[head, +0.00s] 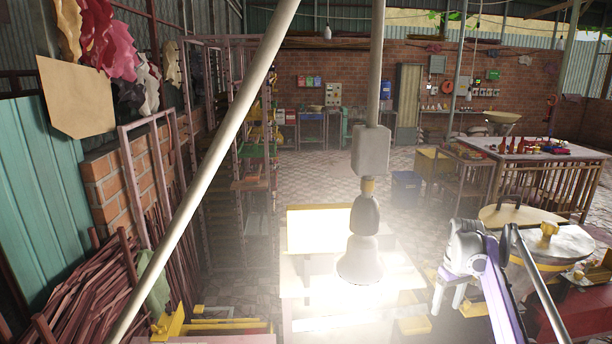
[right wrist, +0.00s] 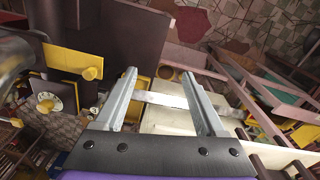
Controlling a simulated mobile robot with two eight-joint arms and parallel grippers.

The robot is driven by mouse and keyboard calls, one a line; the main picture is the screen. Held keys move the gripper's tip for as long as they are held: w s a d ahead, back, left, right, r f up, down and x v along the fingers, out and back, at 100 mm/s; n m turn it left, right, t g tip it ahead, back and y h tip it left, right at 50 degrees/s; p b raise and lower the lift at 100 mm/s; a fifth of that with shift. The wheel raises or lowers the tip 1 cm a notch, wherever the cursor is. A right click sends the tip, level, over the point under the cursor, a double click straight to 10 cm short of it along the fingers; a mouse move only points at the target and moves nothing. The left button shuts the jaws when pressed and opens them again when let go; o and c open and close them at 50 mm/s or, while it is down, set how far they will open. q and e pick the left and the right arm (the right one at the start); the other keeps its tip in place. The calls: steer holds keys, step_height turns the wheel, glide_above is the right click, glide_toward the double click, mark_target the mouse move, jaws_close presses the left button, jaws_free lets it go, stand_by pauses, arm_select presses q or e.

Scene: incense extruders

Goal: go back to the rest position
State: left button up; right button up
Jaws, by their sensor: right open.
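My right gripper (head: 448,300) is low in the right half of the head view, its pale fingers pointing down beside the brightly lit table. In the right wrist view its two fingers (right wrist: 158,76) are spread apart, with nothing held between them. A pale flat surface shows beyond and below the fingers. My left gripper is not seen in either view.
A hanging lamp (head: 359,262) is in the middle, over a glaring white table (head: 400,276). A round-topped machine (head: 565,243) stands close to my right arm. A slanted pale pole (head: 205,178) crosses the left. Tiled floor (head: 325,172) is open behind the lamp.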

steer(key=s+a+r+m+t, duration=0.1)
steer(key=s+a+r, duration=0.1)
steer(key=s+a, duration=0.5)
steer(key=s+a+r+m+t, duration=0.1)
steer(key=s+a+r+t, duration=0.15)
steer(key=s+a, duration=0.45)
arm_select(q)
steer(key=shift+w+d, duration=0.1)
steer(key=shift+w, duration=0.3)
arm_select(e)
steer(key=s+a+f+t, duration=0.1)
steer(key=s+f, duration=0.4)
steer(key=s, duration=0.5)
steer(key=s+a+f+m+t, duration=0.1)
steer(key=s+a+f, duration=0.3)
steer(key=s, duration=0.6)
step_height(320, 180, down, 2)
steer(key=shift+s+a+f, duration=0.15)
steer(key=shift+a+f, duration=0.05)
steer(key=shift+a, duration=0.15)
